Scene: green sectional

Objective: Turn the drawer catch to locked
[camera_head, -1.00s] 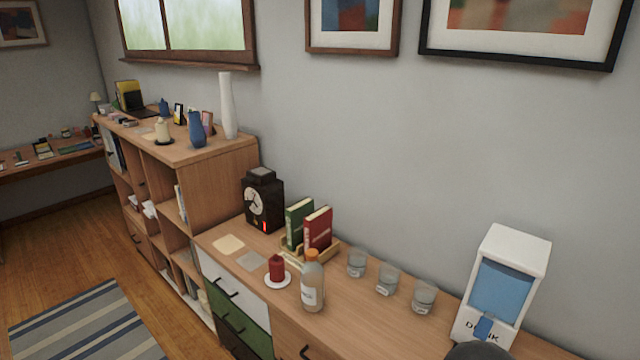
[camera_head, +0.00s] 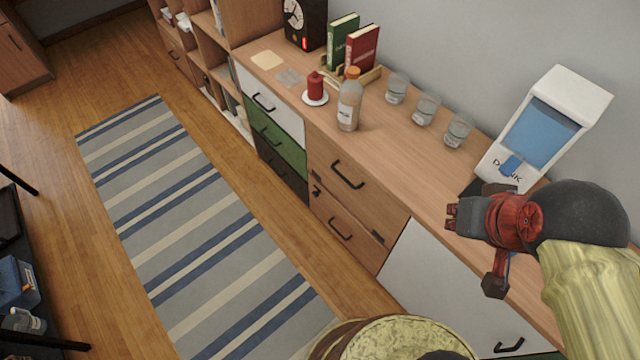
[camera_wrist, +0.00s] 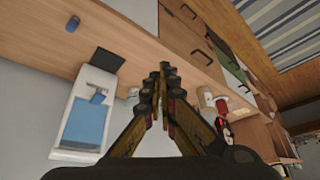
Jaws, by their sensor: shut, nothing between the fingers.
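Two wooden drawers, the upper (camera_head: 358,182) and the lower (camera_head: 345,232), sit one above the other under the counter, each with a black bar handle. Both look closed. Small dark fittings show at their left edge (camera_head: 316,190) and right edge (camera_head: 378,238). They are too small to tell which is the catch or how it is turned. My gripper (camera_head: 452,214) is shut and empty, above the counter's front right part, right of the drawers. In the wrist view its fingers (camera_wrist: 164,72) meet, with drawer fronts (camera_wrist: 185,38) beyond them.
On the counter (camera_head: 405,155) stand a bottle (camera_head: 349,105), a red candle (camera_head: 315,88), three glasses (camera_head: 426,108), books (camera_head: 360,52) and a drink dispenser (camera_head: 540,125) close behind my gripper. A white cabinet front (camera_head: 440,275) is below. Floor (camera_head: 260,205) beside the striped rug (camera_head: 190,215) is clear.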

